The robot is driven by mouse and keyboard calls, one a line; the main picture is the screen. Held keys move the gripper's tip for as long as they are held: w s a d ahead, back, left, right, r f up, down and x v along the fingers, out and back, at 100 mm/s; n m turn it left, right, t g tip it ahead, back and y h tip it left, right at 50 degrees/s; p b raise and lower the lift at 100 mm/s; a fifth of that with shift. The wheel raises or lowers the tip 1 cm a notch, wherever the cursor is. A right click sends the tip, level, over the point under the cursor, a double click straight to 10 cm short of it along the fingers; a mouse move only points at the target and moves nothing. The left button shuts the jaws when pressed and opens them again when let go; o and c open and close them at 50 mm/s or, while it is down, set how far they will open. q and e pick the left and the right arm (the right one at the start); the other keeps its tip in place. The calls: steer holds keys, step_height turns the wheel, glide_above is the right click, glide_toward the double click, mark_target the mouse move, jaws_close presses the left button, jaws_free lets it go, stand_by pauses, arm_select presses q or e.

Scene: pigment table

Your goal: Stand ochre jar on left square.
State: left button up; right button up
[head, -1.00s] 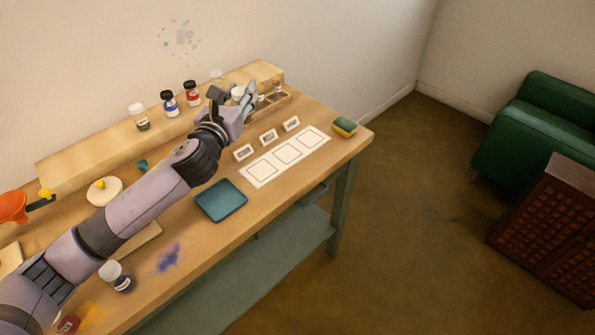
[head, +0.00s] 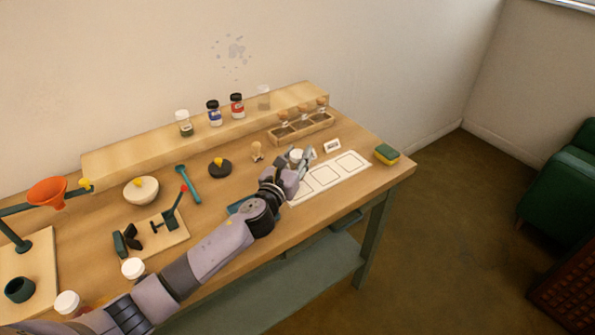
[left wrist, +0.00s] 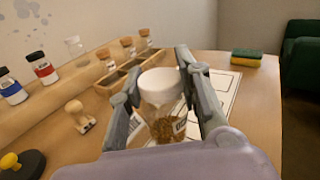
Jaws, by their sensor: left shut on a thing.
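The ochre jar (left wrist: 162,105), clear with a white lid and yellow-brown contents, is upright between the fingers of my left gripper (left wrist: 160,92) in the left wrist view. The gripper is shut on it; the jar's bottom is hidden. In the head view the left gripper (head: 299,163) holds the jar (head: 296,155) by the left end of the white mat (head: 365,166) with outlined squares. My gripper and wrist partly cover the left square, so I cannot tell whether the jar touches the surface. My right gripper is not in view.
A label card (head: 332,146) stands behind the mat. A wooden rack (head: 301,130) with corked vials is further back. A wooden stamp (head: 257,152) stands left of the gripper. A sponge (head: 386,154) lies right of the mat. Jars stand on the raised shelf (head: 140,152).

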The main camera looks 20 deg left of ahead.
arm_select(q)
steer(key=shift+f+b, duration=0.75)
steer(key=shift+f, duration=1.35)
steer(key=shift+f, duration=0.15)
steer(key=o, duration=1.2)
steer(key=s, duration=0.8)
steer(key=s+a, duration=0.1)
steer(key=s, duration=0.3)
steer(key=shift+r+b, duration=0.2)
steer(key=shift+b, duration=0.1)
